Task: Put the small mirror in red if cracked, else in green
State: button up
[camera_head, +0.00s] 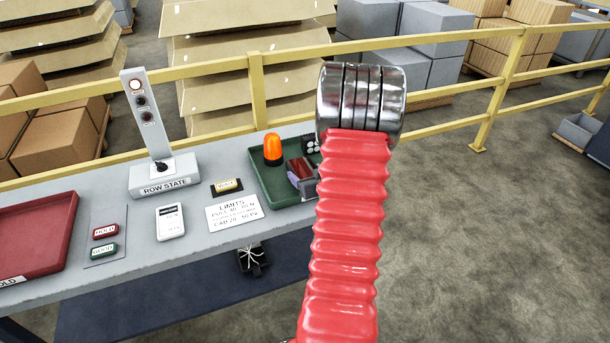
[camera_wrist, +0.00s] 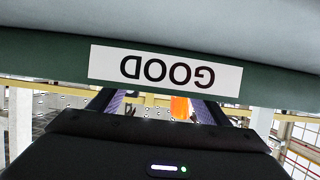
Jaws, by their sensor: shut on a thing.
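The green tray (camera_head: 272,197) stands at the right end of the grey table, and its wall with an upside-down GOOD label (camera_wrist: 165,68) spans the wrist view. The red tray (camera_head: 40,240) is at the left end. My gripper (camera_head: 309,186) is at the right part of the green tray, mostly hidden behind my arm. It is shut on a small dark-red, shiny panel (camera_head: 299,169), which appears to be the small mirror. I cannot tell whether its face is cracked or whether it touches the tray floor. The wrist view does not show it clearly.
An orange beacon (camera_head: 272,149) stands in the green tray. A ROW STATE post (camera_head: 155,150), a limits card (camera_head: 235,211), a white meter (camera_head: 170,221) and a panel with red and green buttons (camera_head: 104,240) are on the table. A yellow rail (camera_head: 258,90) runs behind.

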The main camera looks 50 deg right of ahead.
jog(key=o, duration=1.4)
jog(key=shift+f, duration=0.1)
jog(key=shift+c, duration=0.2)
jog(key=shift+s+a+r, duration=0.25)
jog(key=shift+s+r, duration=0.1)
jog(key=shift+s, duration=0.15)
jog(key=v, duration=1.1)
jog(key=shift+w, duration=0.1)
